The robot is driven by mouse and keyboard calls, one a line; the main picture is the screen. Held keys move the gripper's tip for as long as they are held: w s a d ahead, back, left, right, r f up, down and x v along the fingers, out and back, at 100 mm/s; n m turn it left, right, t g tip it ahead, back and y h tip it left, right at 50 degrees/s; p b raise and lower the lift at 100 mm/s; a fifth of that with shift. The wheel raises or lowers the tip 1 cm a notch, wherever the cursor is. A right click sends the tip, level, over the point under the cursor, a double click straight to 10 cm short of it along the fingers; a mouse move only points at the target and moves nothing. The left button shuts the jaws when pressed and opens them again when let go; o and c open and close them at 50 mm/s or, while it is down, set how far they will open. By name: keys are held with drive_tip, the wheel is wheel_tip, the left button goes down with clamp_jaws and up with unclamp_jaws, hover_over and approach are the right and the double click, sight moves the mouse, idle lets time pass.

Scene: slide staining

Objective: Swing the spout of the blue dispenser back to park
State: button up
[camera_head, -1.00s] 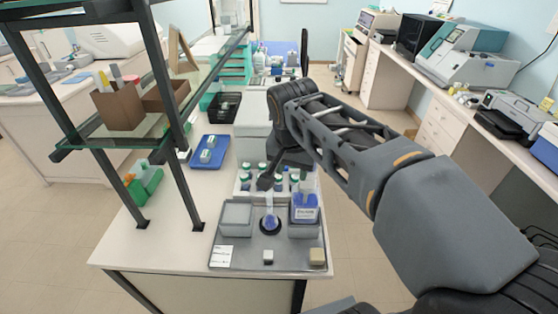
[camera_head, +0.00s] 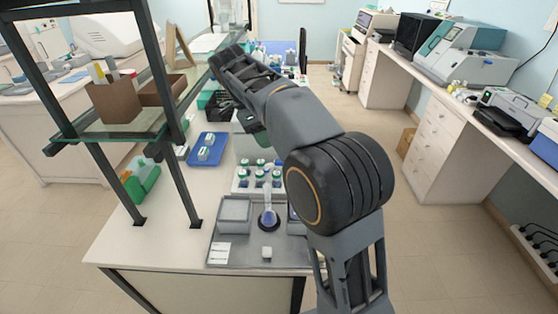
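The blue dispenser appears to be the slim clear vessel (camera_head: 268,216) with blue liquid on a round black base, upright on a grey tray (camera_head: 226,256) near the front of the bench. Its spout is too small to make out, so I cannot tell which way it points. My gripper (camera_head: 251,122) seems to be the dark part below the wrist, behind and above the dispenser and apart from it. Its fingers cannot be made out. A second blue-filled container (camera_head: 293,214) on the tray is mostly hidden by my arm.
A rack of green-capped bottles (camera_head: 258,178) stands just behind the tray. A pale square dish (camera_head: 234,210) sits left of the dispenser and a small white block (camera_head: 267,252) in front. A blue tray (camera_head: 205,151) and a glass shelf frame (camera_head: 180,175) stand left.

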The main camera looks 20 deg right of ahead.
sight(280, 160)
drive_tip(key=x, duration=0.8)
drive_tip(key=shift+d+f, duration=0.1)
drive_tip(key=shift+f, duration=0.25)
clamp_jaws()
